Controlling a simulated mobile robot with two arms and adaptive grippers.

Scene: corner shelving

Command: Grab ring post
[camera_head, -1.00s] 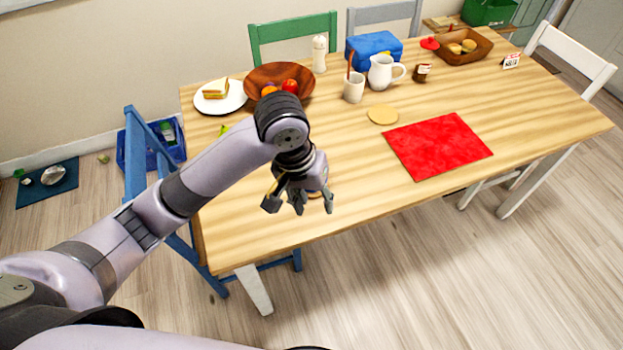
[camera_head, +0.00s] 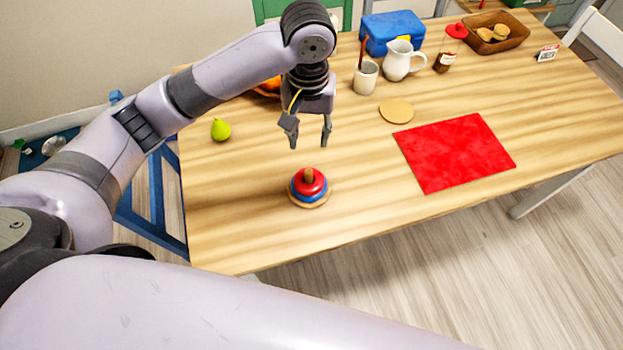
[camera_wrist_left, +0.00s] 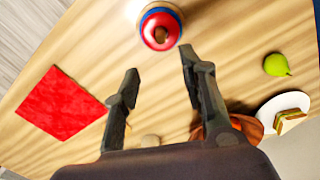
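The ring post (camera_head: 309,186) stands upright on the table near its front edge, with a red ring above a blue ring and a wooden peg and base. It also shows at the top of the left wrist view (camera_wrist_left: 160,28), just beyond the fingertips. My left gripper (camera_head: 309,146) is open and empty, pointing down above the table and a little behind the ring post, not touching it. Its two spread fingers show in the left wrist view (camera_wrist_left: 160,62). My right gripper is not in view.
A green pear (camera_head: 220,129) lies to the left. A red cloth (camera_head: 455,153) and a round tan coaster (camera_head: 397,111) lie to the right. A cup (camera_head: 366,77), a white pitcher (camera_head: 402,61) and a blue box (camera_head: 392,32) stand behind. Table around the ring post is clear.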

